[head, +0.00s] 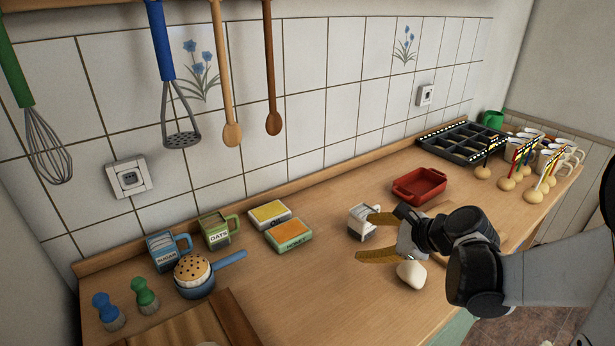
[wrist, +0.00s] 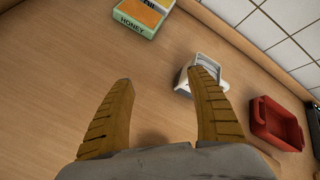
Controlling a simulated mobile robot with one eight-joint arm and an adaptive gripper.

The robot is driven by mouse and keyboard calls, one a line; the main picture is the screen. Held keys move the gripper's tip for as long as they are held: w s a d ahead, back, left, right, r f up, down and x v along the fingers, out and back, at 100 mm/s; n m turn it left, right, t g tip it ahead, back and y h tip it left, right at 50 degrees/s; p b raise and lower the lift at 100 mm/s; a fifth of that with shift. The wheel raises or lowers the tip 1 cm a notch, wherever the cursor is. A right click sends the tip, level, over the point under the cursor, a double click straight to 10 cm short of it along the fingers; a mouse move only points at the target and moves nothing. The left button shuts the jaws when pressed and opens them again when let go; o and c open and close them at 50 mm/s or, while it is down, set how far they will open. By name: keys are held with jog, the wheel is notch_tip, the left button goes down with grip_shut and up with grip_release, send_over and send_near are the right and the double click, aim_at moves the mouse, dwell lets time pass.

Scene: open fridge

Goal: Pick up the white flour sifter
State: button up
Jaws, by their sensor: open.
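The white flour sifter (head: 361,217) stands on the wooden counter, just beyond my gripper's upper finger in the head view. It also shows in the wrist view (wrist: 183,85), partly hidden behind the tip of the right finger. My gripper (head: 368,238) is open above the counter, its two yellow ribbed fingers spread wide.
A red dish (head: 419,185) and a dark tray (head: 463,146) stand to the right. Honey (head: 289,235) and oil boxes lie left of the sifter. A pale rounded lump (head: 411,274) lies under my gripper. The tiled wall rises behind. Counter between the honey box and the sifter is clear.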

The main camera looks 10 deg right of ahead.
aim_at(371, 224)
jog(key=d+m, duration=0.2)
jog(key=w+d+m+t, duration=0.1)
jog(key=d+m, duration=0.1)
jog(key=m, duration=0.1)
jog(key=w+d+f+m+t+p, duration=0.1)
jog(key=d+m, duration=0.1)
jog(key=d, duration=0.1)
jog(key=shift+w+y, duration=0.15)
jog(key=shift+y, duration=0.25)
jog(key=shift+w+d+m+t, duration=0.1)
jog(key=shift+d+m+t, duration=0.05)
jog(key=shift+m+t, duration=0.2)
jog(key=b+x, duration=0.2)
jog(key=x, duration=0.3)
jog(key=shift+w+f, duration=0.15)
jog(key=shift+f, duration=0.05)
jog(key=b+x, duration=0.2)
jog(key=x, duration=0.3)
jog(key=shift+w+f, duration=0.1)
jog(key=shift+f, duration=0.05)
jog(key=c, duration=1.2)
